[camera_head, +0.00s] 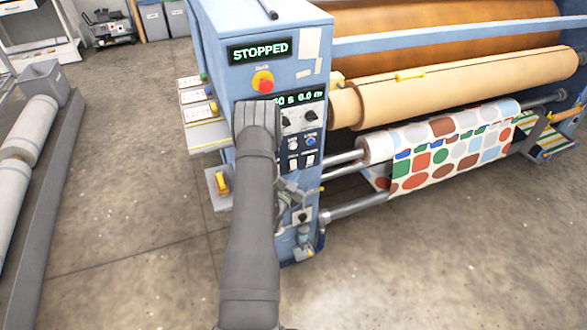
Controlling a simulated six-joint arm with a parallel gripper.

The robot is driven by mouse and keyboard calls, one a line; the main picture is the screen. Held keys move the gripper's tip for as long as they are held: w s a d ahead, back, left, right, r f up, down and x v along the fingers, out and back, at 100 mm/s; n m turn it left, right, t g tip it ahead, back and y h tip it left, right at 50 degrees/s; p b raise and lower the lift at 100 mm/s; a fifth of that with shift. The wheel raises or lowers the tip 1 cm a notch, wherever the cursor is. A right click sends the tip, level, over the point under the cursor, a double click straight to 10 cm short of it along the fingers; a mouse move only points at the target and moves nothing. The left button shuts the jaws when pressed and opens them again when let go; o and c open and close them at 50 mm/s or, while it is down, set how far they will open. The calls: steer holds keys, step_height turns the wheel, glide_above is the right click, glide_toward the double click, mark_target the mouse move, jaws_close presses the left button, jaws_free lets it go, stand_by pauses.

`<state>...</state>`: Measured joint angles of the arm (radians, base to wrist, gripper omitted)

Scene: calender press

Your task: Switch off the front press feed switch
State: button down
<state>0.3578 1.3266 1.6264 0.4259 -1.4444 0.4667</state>
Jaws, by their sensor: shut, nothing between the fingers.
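The blue press cabinet (214,32) carries a control panel on its front face. Below the displays are two dark knobs (286,122), a blue button (311,141) and small white rocker switches (293,162).
A green display reads STOPPED (259,51) above a red emergency button (263,81). Rollers with patterned fabric (450,150) extend right. Floor between is clear.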

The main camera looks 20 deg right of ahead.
steer(key=shift+w+f, duration=0.1)
steer(key=shift+w, duration=0.3)
steer(key=shift+w, duration=0.3)
stand_by(0.5)
steer(key=shift+s, duration=0.1)
steer(key=shift+s, duration=0.65)
steer(key=shift+s+r, duration=0.25)
steer(key=shift+s, duration=1)
steer(key=shift+s+r, duration=0.2)
steer(key=shift+s, duration=1)
steer(key=s, duration=0.3)
steer(key=shift+s+r, duration=0.25)
steer(key=shift+s, duration=0.15)
